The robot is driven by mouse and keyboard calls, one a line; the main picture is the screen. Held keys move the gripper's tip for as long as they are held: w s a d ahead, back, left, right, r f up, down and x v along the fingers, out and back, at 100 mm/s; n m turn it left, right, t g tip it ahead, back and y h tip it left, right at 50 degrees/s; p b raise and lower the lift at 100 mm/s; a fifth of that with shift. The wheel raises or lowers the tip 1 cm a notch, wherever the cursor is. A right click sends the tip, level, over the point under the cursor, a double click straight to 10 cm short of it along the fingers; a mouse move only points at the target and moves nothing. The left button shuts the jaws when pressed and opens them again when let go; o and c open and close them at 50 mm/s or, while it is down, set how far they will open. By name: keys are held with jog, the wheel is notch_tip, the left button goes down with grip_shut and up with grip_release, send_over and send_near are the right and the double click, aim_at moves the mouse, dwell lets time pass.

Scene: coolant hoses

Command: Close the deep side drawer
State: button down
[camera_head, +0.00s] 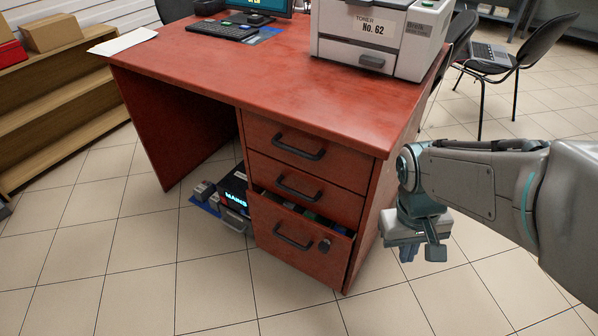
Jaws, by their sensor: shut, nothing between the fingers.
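The deep side drawer (301,240) is the bottom one of three in the red desk's right-hand pedestal. It stands partly open, with dark, blue and green contents showing along its top edge. Its front has a dark bar handle (293,237) and a round lock at the right. The middle drawer (304,190) and top drawer (305,155) above it look shut. My gripper (420,254) hangs to the right of the pedestal, pointing down, apart from the drawer. It is shut and empty.
The desk top (270,85) holds a printer (380,35) and a keyboard (229,31). A dark box (234,190) and other items lie on the floor left of the pedestal. Wooden shelves (60,95) stand at the left. The tiled floor in front is clear.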

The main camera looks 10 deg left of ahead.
jog(key=w+a+f+n+h+b, duration=0.1)
jog(key=w+a+f+n+h, duration=0.45)
jog(key=f+n, duration=0.25)
jog(key=n+t+b, duration=0.3)
jog(key=n+t, duration=1.4)
jog(key=n, duration=0.4)
send_near(299, 221)
jog(key=b+x, duration=0.4)
jog(key=x, duration=0.1)
jog(key=shift+w+d+f+b, duration=0.1)
jog(key=shift+w+f+b, duration=0.05)
jog(key=shift+w+b, duration=0.2)
jog(key=shift+w+d, duration=0.2)
jog(key=shift+w, duration=0.3)
